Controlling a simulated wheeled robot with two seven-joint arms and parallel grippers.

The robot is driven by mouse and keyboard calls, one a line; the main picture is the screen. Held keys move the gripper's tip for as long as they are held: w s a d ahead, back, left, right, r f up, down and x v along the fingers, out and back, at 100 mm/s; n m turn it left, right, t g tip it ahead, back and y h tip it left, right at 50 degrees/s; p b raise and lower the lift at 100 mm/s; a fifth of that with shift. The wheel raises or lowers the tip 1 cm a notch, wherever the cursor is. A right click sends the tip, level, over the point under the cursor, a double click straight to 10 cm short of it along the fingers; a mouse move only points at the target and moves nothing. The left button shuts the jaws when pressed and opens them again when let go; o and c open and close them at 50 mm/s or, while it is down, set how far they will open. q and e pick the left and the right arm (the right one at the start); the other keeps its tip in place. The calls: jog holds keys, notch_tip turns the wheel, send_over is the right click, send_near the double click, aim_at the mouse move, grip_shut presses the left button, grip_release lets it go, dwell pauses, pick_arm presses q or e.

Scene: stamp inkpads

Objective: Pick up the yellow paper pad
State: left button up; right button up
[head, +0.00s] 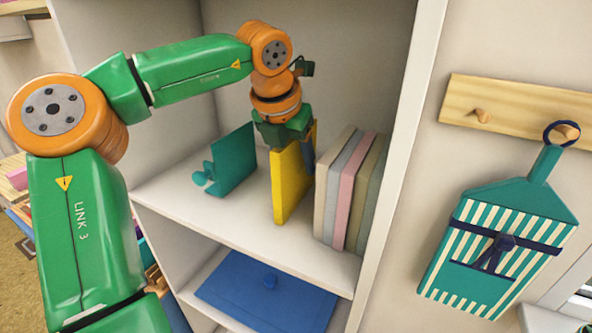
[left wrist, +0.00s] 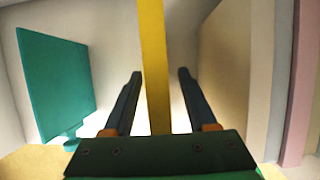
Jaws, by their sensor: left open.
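The yellow paper pad (head: 290,183) stands upright on the white shelf, edge toward me. In the left wrist view the pad (left wrist: 154,65) runs as a vertical yellow strip between the two fingers. My left gripper (head: 297,145) is at the top of the pad in the head view, and its fingers are partly hidden there. In the left wrist view my left gripper (left wrist: 157,80) is open, with a finger on each side of the pad and a visible gap on both sides. My right gripper is not in view.
A teal board with a knob (head: 235,160) stands left of the pad. Several upright books or pads (head: 345,185) stand close on its right. A blue panel (head: 265,292) is on the lower shelf. A striped apron-like item (head: 498,232) hangs on the right wall.

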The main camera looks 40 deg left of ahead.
pick_arm(q)
jog(key=shift+w+f, duration=0.1)
grip_shut()
dwell(1.4)
